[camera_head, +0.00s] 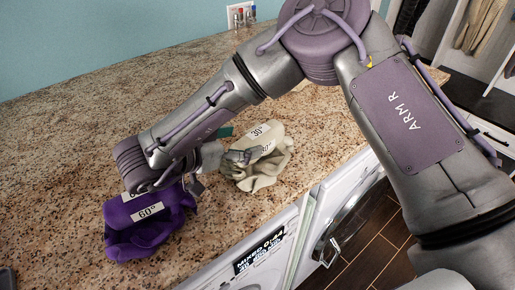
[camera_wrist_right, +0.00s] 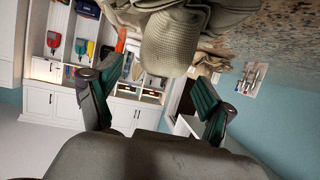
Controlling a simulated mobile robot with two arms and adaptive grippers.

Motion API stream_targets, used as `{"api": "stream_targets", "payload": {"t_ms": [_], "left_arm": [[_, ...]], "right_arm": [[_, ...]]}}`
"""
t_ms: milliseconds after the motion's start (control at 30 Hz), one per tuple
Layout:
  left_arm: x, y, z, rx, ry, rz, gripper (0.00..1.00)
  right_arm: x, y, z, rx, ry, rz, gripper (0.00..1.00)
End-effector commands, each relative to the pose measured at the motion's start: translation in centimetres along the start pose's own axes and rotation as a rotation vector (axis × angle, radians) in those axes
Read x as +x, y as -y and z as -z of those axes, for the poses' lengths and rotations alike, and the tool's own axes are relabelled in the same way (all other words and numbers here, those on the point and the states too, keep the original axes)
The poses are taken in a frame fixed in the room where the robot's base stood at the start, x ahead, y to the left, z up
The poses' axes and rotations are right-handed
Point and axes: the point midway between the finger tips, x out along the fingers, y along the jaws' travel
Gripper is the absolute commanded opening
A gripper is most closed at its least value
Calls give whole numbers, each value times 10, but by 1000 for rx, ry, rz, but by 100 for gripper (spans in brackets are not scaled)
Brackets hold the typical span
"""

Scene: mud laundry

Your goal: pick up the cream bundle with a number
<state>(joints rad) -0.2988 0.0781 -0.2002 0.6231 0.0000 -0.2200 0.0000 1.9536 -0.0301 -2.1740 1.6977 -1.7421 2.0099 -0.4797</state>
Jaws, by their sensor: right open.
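The cream bundle (camera_head: 259,172) lies on the granite counter near its front edge, with a "30°" label on top and a second label partly covered. My right gripper (camera_head: 226,156) reaches it from the left at low height; its tip overlaps the bundle's left side in the head view. In the right wrist view, the two fingers (camera_wrist_right: 155,82) are spread apart and the knitted cream cloth (camera_wrist_right: 172,45) shows between and beyond them. I cannot tell whether they touch it. My left gripper is not recognisable in either view.
A purple bundle (camera_head: 149,232) labelled "60°" lies just left of and below my right wrist. The speckled counter (camera_head: 70,130) is clear at the back left. Washing machines (camera_head: 340,215) stand under the front edge.

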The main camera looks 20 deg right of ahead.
Motion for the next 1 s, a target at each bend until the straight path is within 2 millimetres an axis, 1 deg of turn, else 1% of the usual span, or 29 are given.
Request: {"api": "stream_targets", "payload": {"t_ms": [33,100,233,367,533,567,600,867,1000], "left_arm": [[-6,0,0,0,0,0,48],[-10,1,0,0,1,1,48],[-15,1,0,1,2,1,48],[-16,1,0,1,3,1,48],[-15,1,-1,1,4,1,48],[-15,1,-1,1,4,1,48],[-15,1,-1,1,4,1,48],[-15,1,-2,1,6,1,48],[-15,1,-2,1,6,1,48]], "right_arm": [[9,-1,2,-2,2,-6,81],[20,-2,2,-2,2,-7,81],[38,-1,2,-1,2,-6,81],[44,-1,0,-1,0,-3,81],[45,-1,0,-1,-1,-1,81],[45,-1,0,-1,-1,-1,80],[44,-1,0,-1,-1,-1,73],[44,-1,0,0,-1,-2,30],[44,-1,0,0,0,-2,6]]}}
